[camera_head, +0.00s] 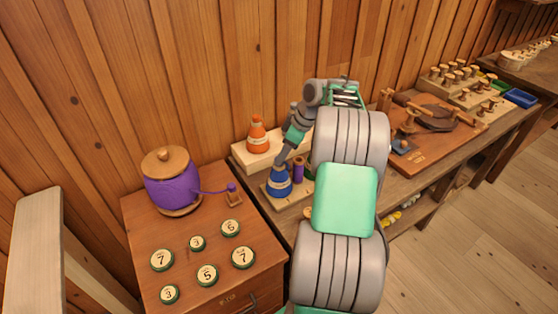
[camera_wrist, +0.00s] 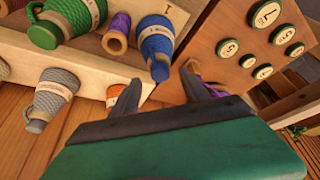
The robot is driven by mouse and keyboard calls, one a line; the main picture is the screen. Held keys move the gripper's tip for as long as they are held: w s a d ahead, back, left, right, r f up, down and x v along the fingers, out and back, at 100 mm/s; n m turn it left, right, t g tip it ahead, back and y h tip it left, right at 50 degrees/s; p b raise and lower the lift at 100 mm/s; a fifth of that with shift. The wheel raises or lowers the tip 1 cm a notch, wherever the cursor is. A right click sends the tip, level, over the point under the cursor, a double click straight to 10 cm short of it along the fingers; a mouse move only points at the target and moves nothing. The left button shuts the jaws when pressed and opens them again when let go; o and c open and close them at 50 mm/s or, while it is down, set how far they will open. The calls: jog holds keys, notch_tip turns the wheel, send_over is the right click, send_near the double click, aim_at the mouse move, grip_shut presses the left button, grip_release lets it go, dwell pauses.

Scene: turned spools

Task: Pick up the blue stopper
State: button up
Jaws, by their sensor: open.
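The blue stopper (camera_wrist: 160,71) is a small dark blue knob at the narrow end of a blue cord-wound cone (camera_wrist: 155,42) with a pale label band. In the wrist view it lies just beyond and between the fingertips of my gripper (camera_wrist: 163,88), which is open with nothing between its fingers. I cannot tell whether a finger touches it. In the head view the blue cone (camera_head: 278,184) stands upright on a pale wooden step, with my gripper (camera_head: 281,163) at its top. My gripper hides the stopper there.
A purple spool (camera_head: 298,171) stands close right of the cone. An orange cone (camera_head: 257,136) stands on the higher step behind. Green (camera_wrist: 68,22) and grey (camera_wrist: 55,92) cones show in the wrist view. A purple pot (camera_head: 172,185) and several round number discs sit on the left cabinet.

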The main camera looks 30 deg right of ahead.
jog(key=x, duration=0.2)
jog(key=shift+w+f, duration=0.15)
jog(key=shift+f, duration=0.1)
jog(key=shift+c, duration=0.4)
grip_shut()
